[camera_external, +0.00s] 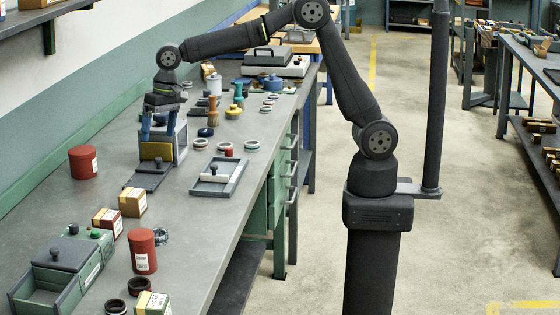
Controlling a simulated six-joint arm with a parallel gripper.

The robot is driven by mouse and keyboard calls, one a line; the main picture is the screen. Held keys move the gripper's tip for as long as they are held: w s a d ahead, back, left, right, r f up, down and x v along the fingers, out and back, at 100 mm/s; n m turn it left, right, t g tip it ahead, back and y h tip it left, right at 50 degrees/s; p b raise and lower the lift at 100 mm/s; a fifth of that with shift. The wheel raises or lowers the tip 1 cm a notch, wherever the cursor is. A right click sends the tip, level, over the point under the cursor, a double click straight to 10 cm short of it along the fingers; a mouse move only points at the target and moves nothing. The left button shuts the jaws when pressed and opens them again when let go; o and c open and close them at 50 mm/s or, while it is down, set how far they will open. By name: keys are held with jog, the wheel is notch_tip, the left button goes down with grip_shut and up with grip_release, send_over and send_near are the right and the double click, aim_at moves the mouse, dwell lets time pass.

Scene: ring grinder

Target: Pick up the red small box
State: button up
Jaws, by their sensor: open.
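The small red box (107,222) with a pale label and a lighter top sits on the grey bench, left of a small tan-yellow box (132,202) and close to it. My gripper (160,132) points down, farther back along the bench, above and in front of a grey stand-like device (180,140) with a yellowish block. It is open and well apart from the red box. The exact fingertips are hard to separate from the device behind them.
A red canister (83,162) stands behind the red box, and another (142,250) in front to the right. A grey tray (219,177), rings and jars occupy the bench farther back.

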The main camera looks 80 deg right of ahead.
jog(key=w+a+n+y, duration=0.1)
jog(key=a+n+y, duration=0.1)
jog(key=a+n, duration=0.7)
jog(key=n+t+y, duration=0.1)
jog(key=n+y, duration=0.1)
jog(key=n, duration=0.9)
send_near(108, 214)
jog(key=x, duration=0.4)
jog(key=shift+a+r, duration=0.1)
jog(key=shift+x, duration=2.75)
jog(key=c, duration=1.3)
